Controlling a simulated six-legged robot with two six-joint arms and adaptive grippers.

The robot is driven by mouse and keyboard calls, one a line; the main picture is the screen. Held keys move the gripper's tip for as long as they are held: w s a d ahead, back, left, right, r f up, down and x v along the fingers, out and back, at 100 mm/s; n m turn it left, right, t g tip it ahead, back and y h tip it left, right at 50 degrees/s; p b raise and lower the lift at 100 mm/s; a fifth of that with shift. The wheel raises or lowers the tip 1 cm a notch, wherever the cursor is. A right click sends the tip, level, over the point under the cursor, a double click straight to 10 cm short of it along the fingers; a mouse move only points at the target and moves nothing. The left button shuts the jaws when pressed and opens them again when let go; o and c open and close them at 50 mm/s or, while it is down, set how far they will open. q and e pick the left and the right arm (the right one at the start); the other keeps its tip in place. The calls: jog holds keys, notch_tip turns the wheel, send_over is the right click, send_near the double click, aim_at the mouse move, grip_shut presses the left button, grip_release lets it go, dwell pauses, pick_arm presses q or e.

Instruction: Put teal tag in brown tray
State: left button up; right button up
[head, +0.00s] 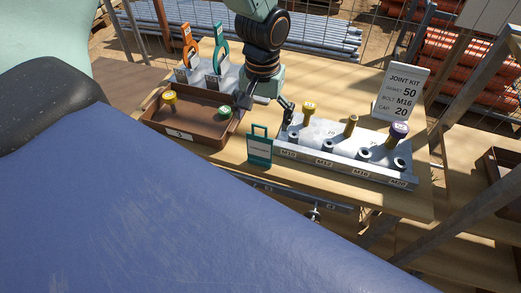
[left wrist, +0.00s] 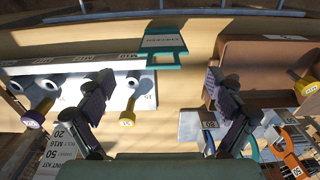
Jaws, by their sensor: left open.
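My left gripper (head: 268,104) is open above the table behind the tag. In the left wrist view its spread fingers (left wrist: 158,88) are empty, apart from the tag. My right gripper is not in view.
The grey rack (head: 345,165) with bolts and sockets stands close on the right, with a joint kit sign (head: 402,92) behind. Another teal looped piece (head: 220,50) and an orange one (head: 190,45) stand behind the tray. Bare wood (head: 130,75) shows at the back left.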

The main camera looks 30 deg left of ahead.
aim_at(260, 136)
pick_arm(q)
jog(key=f, duration=0.7)
jog(key=shift+s+a+f+p, duration=0.1)
jog(key=shift+s+f+p, duration=0.05)
jog(key=shift+s+p, duration=0.2)
jog(key=shift+w+a+f, duration=0.1)
jog(key=shift+a+f, duration=0.05)
jog(key=shift+f, duration=0.2)
jog(key=shift+d+r, duration=0.15)
jog(key=shift+d, duration=0.1)
jog(key=shift+c, duration=0.9)
jog(key=shift+a, duration=0.2)
jog(key=c, duration=0.6)
jog(key=shift+d, duration=0.15)
jog(key=c, duration=0.5)
